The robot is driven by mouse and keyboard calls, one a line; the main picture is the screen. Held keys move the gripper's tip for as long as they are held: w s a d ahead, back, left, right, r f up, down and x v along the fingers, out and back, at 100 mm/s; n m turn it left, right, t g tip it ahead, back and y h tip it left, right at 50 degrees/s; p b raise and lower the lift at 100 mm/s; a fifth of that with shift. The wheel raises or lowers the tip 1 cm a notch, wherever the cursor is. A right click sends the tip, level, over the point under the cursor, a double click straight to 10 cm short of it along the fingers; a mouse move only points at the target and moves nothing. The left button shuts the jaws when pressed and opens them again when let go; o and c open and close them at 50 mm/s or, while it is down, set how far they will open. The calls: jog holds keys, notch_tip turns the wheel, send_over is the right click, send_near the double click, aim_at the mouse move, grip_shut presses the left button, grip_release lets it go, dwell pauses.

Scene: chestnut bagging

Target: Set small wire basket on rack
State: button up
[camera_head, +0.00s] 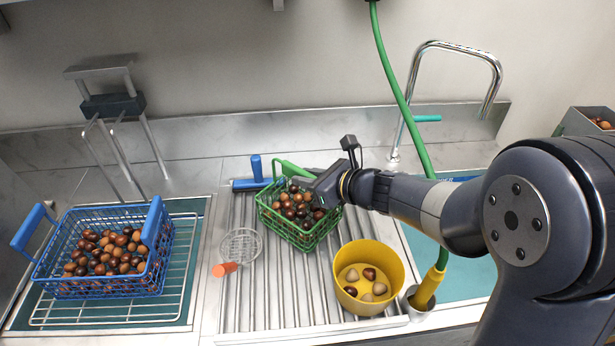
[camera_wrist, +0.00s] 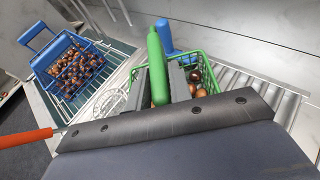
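The small green wire basket (camera_head: 318,236) holds brown chestnuts and is above or on the ribbed metal rack (camera_head: 262,300) in the middle; I cannot tell whether its base touches the bars. It looks slightly tilted. My gripper (camera_head: 304,182) is at its back upper side, shut on its green handle (camera_head: 291,168). In the wrist view the handle (camera_wrist: 156,55) runs between the two dark fingers, and the basket's green rim (camera_wrist: 209,72) and some chestnuts show behind them. The gripper hides part of the basket.
A blue basket (camera_head: 150,268) of chestnuts stands on a wire rack (camera_head: 190,265) at the left. A strainer with an orange handle (camera_head: 225,269), a yellow bowl (camera_head: 384,252) with several chestnuts, a blue-handled tool (camera_head: 257,170) and a green hose (camera_head: 401,98) are around the green basket.

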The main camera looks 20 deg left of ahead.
jog(key=o, duration=0.3)
jog(key=shift+o, duration=0.2)
jog(key=shift+r, duration=0.2)
jog(key=v, duration=1.2)
